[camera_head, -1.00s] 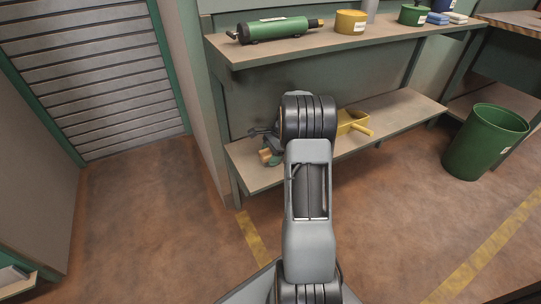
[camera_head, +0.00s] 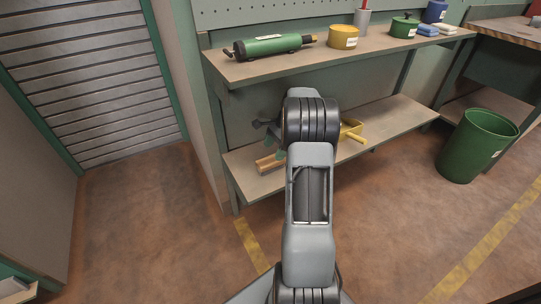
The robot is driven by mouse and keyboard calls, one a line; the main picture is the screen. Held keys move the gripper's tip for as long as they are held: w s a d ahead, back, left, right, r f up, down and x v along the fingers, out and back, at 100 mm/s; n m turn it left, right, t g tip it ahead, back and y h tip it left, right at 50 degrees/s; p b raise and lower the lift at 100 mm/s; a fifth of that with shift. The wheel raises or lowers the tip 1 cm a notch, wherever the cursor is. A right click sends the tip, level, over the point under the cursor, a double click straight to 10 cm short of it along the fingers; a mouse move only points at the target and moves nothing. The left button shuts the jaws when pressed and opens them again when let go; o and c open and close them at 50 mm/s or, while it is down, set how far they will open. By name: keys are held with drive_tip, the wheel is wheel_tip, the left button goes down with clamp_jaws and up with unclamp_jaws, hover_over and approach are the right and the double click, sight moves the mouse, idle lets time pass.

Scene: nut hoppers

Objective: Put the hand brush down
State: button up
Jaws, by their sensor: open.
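The hand brush (camera_head: 268,164), a brown wooden piece, rests on the lower shelf (camera_head: 262,187) near its left end. Its right part is hidden behind my arm. My gripper (camera_head: 267,125) shows only partly, as dark grey parts left of my black arm joint. It is open and appears above and behind the brush, apart from it. My arm hides most of the gripper.
A yellow scoop-like thing (camera_head: 352,130) with a handle lies right of my arm on the lower shelf. The upper shelf (camera_head: 240,73) holds a green cylinder tool (camera_head: 268,46) and a yellow tin (camera_head: 343,37). A green bin (camera_head: 478,146) stands right.

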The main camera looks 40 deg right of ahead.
drive_tip(key=shift+p+v, duration=0.65)
drive_tip(key=shift+v, duration=1.5)
